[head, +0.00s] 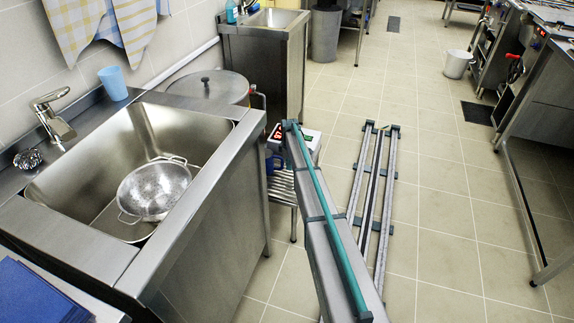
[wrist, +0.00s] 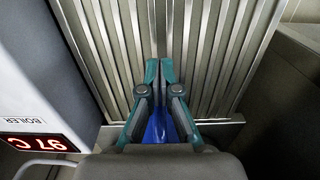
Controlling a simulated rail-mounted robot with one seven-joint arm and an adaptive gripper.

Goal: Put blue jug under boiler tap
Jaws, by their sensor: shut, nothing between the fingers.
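A dark blue object, seemingly the blue jug (head: 271,164), shows in the head view just left of my arm, by the slatted rack; most of it is hidden. In the wrist view, blue (wrist: 158,127) shows behind and between the lower parts of my fingers. My gripper (wrist: 158,64) is shut and holds nothing; its fingertips meet over the metal slats. I cannot tell whether it touches the jug. The boiler (wrist: 45,75), a pale box with a red 97 C display, is close on the left. Its tap cannot be made out.
The slatted rack (wrist: 205,50) lies beneath my gripper. A steel sink (head: 75,190) with a colander (head: 153,188) is on the left. A light blue cup (head: 113,83) stands on its back rim, near a lidded pot (head: 208,88).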

